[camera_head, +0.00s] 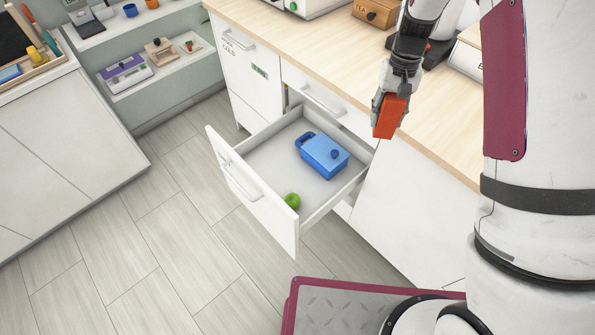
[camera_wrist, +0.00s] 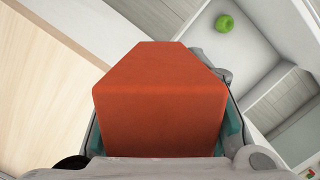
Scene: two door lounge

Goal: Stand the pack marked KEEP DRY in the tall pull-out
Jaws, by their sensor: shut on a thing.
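My gripper (camera_head: 379,100) is shut on an orange-red block-shaped pack (camera_head: 391,117). It holds the pack in the air near the counter's front edge, to the right of the open drawer. The pack fills the middle of the wrist view (camera_wrist: 160,105), between the finger pads; no marking can be read on the faces I see. A tall narrow white front (camera_head: 248,88) with a handle and small dark lettering stands left of the open drawer and looks closed.
A white drawer (camera_head: 262,204) is pulled out, holding a blue lidded box (camera_head: 323,158) and a green apple (camera_head: 292,201). A closed drawer (camera_head: 326,112) is above it. The wooden counter (camera_head: 290,45) carries a wooden box (camera_head: 376,12). The floor (camera_head: 150,240) at left is clear.

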